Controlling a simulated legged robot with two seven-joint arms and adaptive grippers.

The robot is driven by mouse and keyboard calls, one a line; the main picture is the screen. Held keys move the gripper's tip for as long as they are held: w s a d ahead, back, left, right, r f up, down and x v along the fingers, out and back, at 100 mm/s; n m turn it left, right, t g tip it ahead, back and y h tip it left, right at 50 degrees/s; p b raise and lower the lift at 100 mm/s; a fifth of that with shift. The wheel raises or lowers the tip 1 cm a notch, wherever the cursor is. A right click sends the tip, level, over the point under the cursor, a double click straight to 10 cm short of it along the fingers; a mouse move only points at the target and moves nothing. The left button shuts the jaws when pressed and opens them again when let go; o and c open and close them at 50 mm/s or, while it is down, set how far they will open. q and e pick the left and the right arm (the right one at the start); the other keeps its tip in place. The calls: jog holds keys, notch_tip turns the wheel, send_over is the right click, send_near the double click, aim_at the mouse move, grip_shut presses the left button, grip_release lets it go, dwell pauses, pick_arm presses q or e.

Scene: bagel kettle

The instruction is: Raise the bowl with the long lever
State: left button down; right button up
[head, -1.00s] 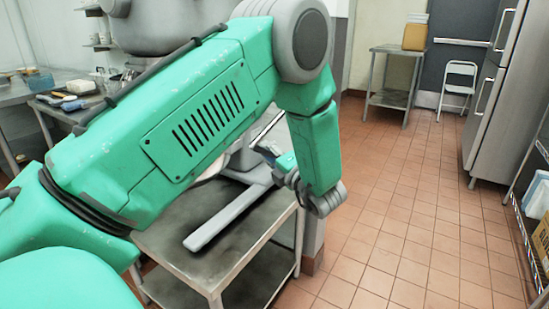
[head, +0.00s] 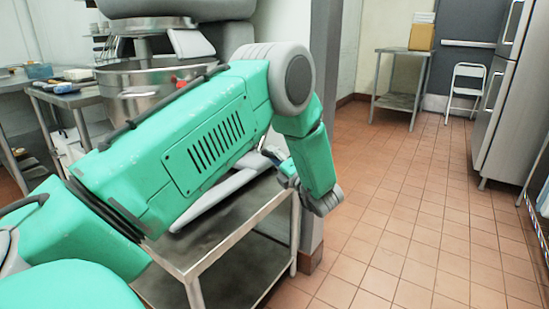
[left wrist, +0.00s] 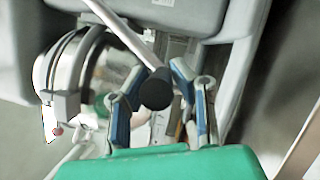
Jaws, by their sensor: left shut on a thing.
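The steel mixer bowl (head: 122,84) shows behind my left arm in the head view, under the grey mixer head (head: 165,8). The arm hides its lower part. In the left wrist view, the long lever (left wrist: 122,28) is a thin metal rod ending in a black knob (left wrist: 156,90). The knob lies between the two fingers of my left gripper (left wrist: 155,82), which is shut on the lever. In the head view my left gripper (head: 272,154) is small and partly hidden behind my forearm. My right gripper is not in view.
The mixer's grey base leg (head: 215,200) rests on a low steel table (head: 225,235). A side table with tools (head: 78,98) stands at the left. Open tiled floor (head: 400,210) lies to the right, with a folding chair (head: 466,85) and a steel fridge (head: 505,95) beyond.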

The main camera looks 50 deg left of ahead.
pick_arm(q)
jog(key=shift+w+a, duration=0.1)
jog(key=shift+w, duration=0.05)
dwell(0.3)
jog(key=c, duration=1.4)
grip_release()
jog(key=shift+w+a+f, duration=0.1)
jog(key=shift+a+f, duration=0.15)
jog(key=shift+d, duration=0.1)
jog(key=s+d+f, duration=0.1)
jog(key=d+f, duration=0.1)
jog(key=d, duration=0.9)
jog(key=shift+s+d, duration=0.25)
jog(key=shift+d, duration=0.05)
